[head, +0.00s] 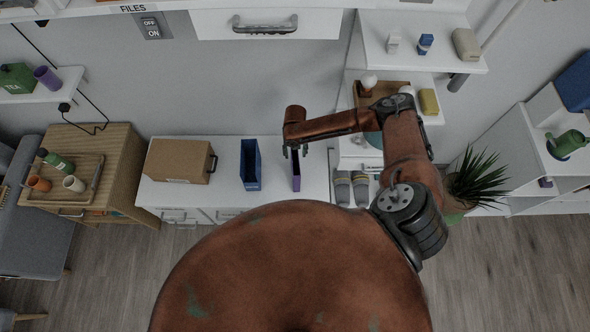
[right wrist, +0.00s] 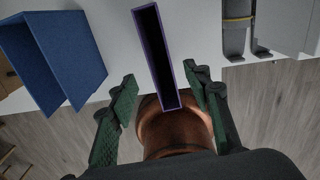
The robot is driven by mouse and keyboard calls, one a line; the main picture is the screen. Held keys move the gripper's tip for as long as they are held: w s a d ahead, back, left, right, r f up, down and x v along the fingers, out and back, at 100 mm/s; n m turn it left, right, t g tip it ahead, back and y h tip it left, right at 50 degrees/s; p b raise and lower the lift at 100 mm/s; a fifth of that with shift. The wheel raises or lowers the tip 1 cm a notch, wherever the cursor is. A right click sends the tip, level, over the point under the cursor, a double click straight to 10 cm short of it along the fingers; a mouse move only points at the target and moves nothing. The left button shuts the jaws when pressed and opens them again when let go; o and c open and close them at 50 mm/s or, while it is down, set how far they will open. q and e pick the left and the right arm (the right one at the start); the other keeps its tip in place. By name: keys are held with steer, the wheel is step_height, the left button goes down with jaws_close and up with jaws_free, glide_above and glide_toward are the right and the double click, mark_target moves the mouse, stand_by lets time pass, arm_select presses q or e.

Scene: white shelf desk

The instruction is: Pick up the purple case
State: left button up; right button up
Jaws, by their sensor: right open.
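The purple case (head: 296,174) is a narrow, open-topped upright box with a dark inside. It stands on the white desk top near its right part, in the head view. My right gripper (head: 295,152) is above its far end, pointing down. In the right wrist view the case (right wrist: 157,55) runs up from between the two green fingers of the right gripper (right wrist: 160,108). The fingers are apart, one on each side of the case's near end, with gaps visible. Whether they reach down to its walls is unclear. My left gripper is not in either view.
A blue case (head: 250,165) stands left of the purple case, and also shows in the right wrist view (right wrist: 55,55). A cardboard box (head: 178,161) is further left on the desk (head: 222,178). Grey slippers (head: 343,187) lie to the right. A drawer unit with a handle (head: 265,28) hangs above.

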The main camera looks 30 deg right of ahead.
step_height(320, 180, down, 5)
steer(key=shift+w+d+f, duration=0.1)
stand_by(0.3)
jaws_close()
stand_by(0.4)
